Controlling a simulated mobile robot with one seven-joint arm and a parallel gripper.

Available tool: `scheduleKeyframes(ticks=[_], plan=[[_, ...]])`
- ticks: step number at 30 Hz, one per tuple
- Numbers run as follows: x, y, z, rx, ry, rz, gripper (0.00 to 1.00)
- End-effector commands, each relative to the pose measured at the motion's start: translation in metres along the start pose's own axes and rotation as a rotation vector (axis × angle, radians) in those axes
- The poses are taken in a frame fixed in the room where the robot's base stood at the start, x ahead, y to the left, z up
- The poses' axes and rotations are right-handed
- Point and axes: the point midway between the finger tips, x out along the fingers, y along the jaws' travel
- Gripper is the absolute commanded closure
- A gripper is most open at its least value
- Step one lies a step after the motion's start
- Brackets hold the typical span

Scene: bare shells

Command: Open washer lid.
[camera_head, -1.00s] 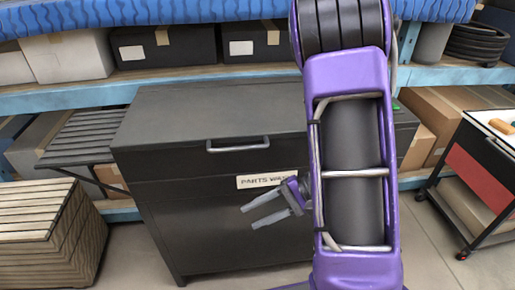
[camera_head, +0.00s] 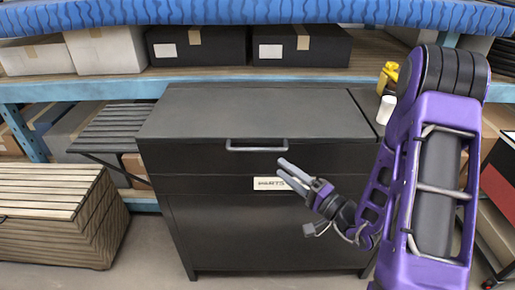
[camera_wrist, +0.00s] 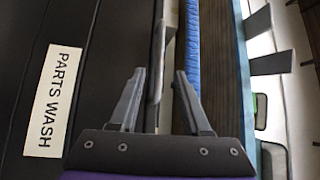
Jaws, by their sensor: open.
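The washer (camera_head: 255,235) is a dark cabinet with a flat lid (camera_head: 250,112), which lies shut. A grey bar handle (camera_head: 257,149) sits on the lid's front edge; it also shows in the wrist view (camera_wrist: 158,45). A white "PARTS WASH" label (camera_head: 267,183) is on the front below the handle, partly covered by my gripper; the wrist view shows it whole (camera_wrist: 50,100). My gripper (camera_head: 281,168) is open and empty, in front of the washer, just below and right of the handle. In the wrist view the handle lies beyond the space between the fingertips (camera_wrist: 160,76).
A shelf (camera_head: 250,77) with boxes (camera_head: 301,46) runs behind the washer. A white cup (camera_head: 386,110) and a yellow object (camera_head: 388,78) are behind its right side, near my arm. A slatted wooden crate (camera_head: 40,240) stands at left. A red-panelled cart (camera_head: 497,205) is at right.

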Motion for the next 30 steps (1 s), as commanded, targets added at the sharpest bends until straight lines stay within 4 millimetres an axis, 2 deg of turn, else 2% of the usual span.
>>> scheduleKeyframes(ticks=[1, 9, 15, 21, 28, 30], plan=[[0.013, -0.001, 0.001, -0.003, -0.005, -0.002, 0.53], [0.07, -0.001, 0.001, -0.002, -0.004, -0.002, 0.53], [0.098, 0.0, 0.0, -0.001, -0.003, 0.001, 0.53], [0.108, 0.0, 0.0, -0.001, -0.001, 0.0, 0.53], [0.108, 0.0, 0.0, 0.0, -0.001, 0.001, 0.53], [0.108, 0.0, 0.0, 0.0, -0.001, 0.001, 0.64]])
